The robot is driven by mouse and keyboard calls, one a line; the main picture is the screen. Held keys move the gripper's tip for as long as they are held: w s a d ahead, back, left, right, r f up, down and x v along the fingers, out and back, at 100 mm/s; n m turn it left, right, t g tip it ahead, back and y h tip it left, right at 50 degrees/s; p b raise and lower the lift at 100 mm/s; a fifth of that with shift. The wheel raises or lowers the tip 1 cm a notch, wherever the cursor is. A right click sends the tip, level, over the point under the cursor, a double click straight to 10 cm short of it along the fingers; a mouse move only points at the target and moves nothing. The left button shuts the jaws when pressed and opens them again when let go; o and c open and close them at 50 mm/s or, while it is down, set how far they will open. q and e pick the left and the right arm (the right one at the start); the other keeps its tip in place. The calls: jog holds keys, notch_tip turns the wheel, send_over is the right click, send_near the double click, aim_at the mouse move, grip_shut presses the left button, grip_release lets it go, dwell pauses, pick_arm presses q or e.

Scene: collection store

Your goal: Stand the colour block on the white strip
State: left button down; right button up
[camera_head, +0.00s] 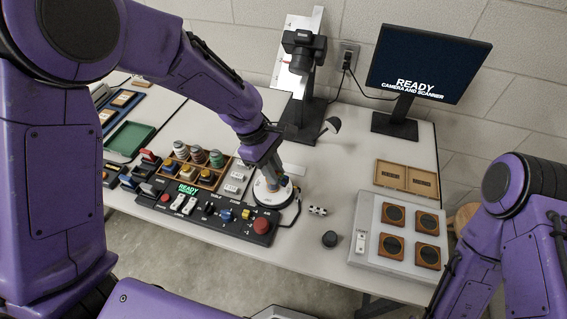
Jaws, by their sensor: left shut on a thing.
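My left gripper (270,182) points down over a round white stand with a dark rim (284,198), at the middle of the table. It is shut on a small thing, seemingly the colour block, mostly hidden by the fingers. I cannot tell whether that thing touches the stand. A pale strip (294,170) lies on the table just behind the gripper, partly hidden by it; I cannot tell surely if it is the white strip. My right arm shows at the right, its gripper outside the picture.
A black control panel (214,219) stands in front of the stand. A small black-and-white piece (318,211) and a dark knob (329,239) lie to the right. A grey tray with round inserts (375,245), a camera post (303,120) and a monitor (425,65) stand around.

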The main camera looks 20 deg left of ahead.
pick_arm(q)
jog(key=shift+f+n+t, duration=0.1)
jog(key=shift+n+t, duration=0.2)
jog(key=shift+n, duration=0.6)
jog(key=w, duration=0.1)
jog(key=w+f, duration=0.1)
jog(key=w+n, duration=0.1)
jog(key=shift+w+a+f+p, duration=0.15)
jog(key=shift+w+f+p, duration=0.15)
jog(key=shift+f, duration=0.1)
jog(key=w+a+f, duration=0.1)
jog(key=w+f, duration=0.1)
jog(key=w, duration=0.1)
jog(key=w+a+f+p, duration=0.1)
jog(key=w+f, duration=0.2)
jog(key=w, duration=0.1)
jog(key=w+a+f+p, duration=0.1)
jog(key=w+f, duration=0.2)
jog(key=shift+w+f, duration=0.25)
jog(key=shift+w, duration=0.1)
notch_tip(320, 180, down, 2)
jog(key=shift+f+p, duration=0.2)
jog(key=shift+p, duration=0.15)
jog(key=shift+w+f, duration=0.15)
jog(key=shift+f, duration=0.35)
pick_arm(e)
jog(key=r, duration=0.1)
jog(key=w+r, duration=0.1)
jog(key=r, duration=0.1)
jog(key=shift+r, duration=0.1)
